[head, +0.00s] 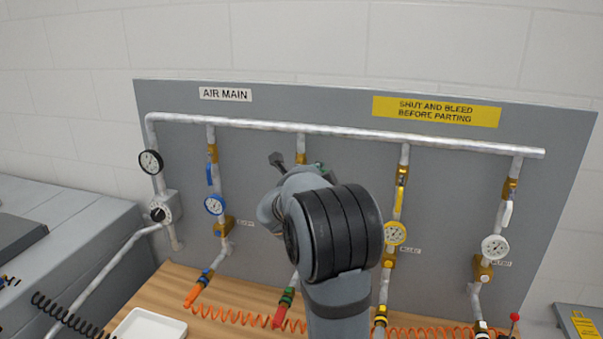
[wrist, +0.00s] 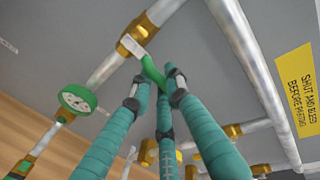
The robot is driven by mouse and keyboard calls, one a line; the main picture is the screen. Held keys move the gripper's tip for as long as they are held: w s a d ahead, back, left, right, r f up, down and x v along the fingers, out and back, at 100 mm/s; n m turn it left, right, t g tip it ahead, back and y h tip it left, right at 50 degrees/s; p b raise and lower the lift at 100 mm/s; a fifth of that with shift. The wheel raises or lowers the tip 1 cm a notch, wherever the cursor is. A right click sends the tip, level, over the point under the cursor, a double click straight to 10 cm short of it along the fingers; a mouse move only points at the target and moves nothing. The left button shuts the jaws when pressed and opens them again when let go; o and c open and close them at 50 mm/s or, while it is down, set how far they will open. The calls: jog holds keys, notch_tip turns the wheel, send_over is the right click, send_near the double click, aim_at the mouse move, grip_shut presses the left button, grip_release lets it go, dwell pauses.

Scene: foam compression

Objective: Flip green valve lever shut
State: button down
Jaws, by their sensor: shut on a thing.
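The green valve lever (wrist: 151,71) shows in the wrist view as a short green handle, slanting down from a brass valve (wrist: 144,28) on a silver drop pipe. My gripper (wrist: 161,86), with teal ribbed fingers, is shut around the lever's lower end. The fingers hide part of that end. A green-rimmed gauge (wrist: 77,99) sits farther down the same pipe. In the head view my arm covers most of this drop and the lever; the drop's top (head: 301,145) and its green and red hose end (head: 284,307) show.
The main pipe (head: 350,138) runs across the grey panel (head: 300,95). Drops with blue (head: 215,205), yellow (head: 395,233) and white (head: 494,247) gauges stand on either side. A white tray (head: 120,326) and coiled orange hoses (head: 240,314) lie on the wooden bench.

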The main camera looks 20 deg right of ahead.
jog(key=shift+r, duration=0.1)
dwell(0.3)
jog(key=c, duration=1.7)
grip_release()
jog(key=v, duration=1.2)
jog(key=x, duration=1.2)
